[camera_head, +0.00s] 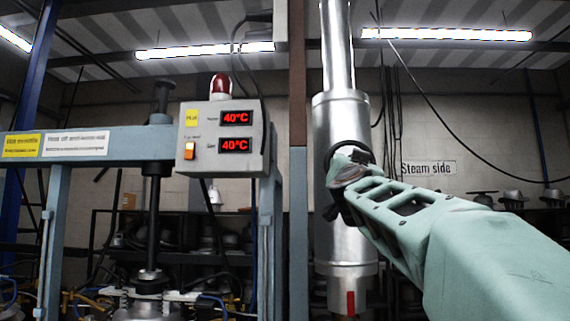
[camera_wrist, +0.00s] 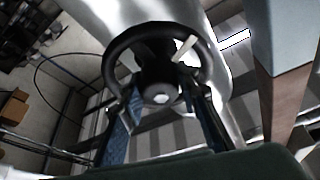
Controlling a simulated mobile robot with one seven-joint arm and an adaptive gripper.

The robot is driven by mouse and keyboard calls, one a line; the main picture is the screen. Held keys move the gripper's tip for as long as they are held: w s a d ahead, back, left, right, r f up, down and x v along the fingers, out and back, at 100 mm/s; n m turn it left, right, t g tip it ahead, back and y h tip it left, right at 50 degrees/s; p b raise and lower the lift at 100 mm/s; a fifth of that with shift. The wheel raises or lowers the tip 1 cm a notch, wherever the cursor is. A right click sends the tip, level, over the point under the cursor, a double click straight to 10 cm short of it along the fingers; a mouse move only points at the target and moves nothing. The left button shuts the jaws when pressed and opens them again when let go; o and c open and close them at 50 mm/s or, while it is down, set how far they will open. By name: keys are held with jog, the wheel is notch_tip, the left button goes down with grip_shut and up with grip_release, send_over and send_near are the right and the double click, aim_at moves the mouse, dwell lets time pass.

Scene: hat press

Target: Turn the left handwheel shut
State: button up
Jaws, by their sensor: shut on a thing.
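A black handwheel (camera_wrist: 118,45) with a round rim and a thick hub fills the upper middle of the wrist view. A pale marker (camera_wrist: 185,48) lies across its upper right part. My gripper (camera_wrist: 165,95) has one finger on each side of the hub, at the lower part of the wheel, and is shut on the handwheel. In the head view my gripper (camera_head: 347,180) is in front of a silver cylinder (camera_head: 342,245). Only a dark arc of the handwheel (camera_head: 352,144) shows there, and the rest is hidden behind my gripper.
A control box (camera_head: 222,137) with two red 40°C displays and a red beacon (camera_head: 221,84) stands left of the cylinder. A blue-grey press frame (camera_head: 55,225) is at the left. A "Steam side" sign (camera_head: 428,168) hangs on the back wall above shelves.

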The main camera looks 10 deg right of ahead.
jog(key=m+g+h, duration=0.1)
jog(key=m, duration=0.2)
jog(key=m+g+h, duration=0.1)
jog(key=m, duration=0.2)
jog(key=shift+d+r+m, duration=0.1)
jog(key=shift+m, duration=0.3)
jog(key=m+g, duration=0.1)
jog(key=m, duration=0.1)
jog(key=m+g, duration=0.1)
jog(key=m, duration=0.2)
jog(key=shift+h, duration=0.3)
jog(key=m+g, duration=0.1)
jog(key=m, duration=0.3)
jog(key=shift+m+g, duration=0.4)
jog(key=m+g+y, duration=0.1)
jog(key=m+y, duration=0.1)
jog(key=m, duration=0.1)
jog(key=shift+f+m, duration=0.2)
jog(key=shift+m, duration=0.3)
jog(key=o, duration=0.9)
jog(key=shift+s, duration=0.1)
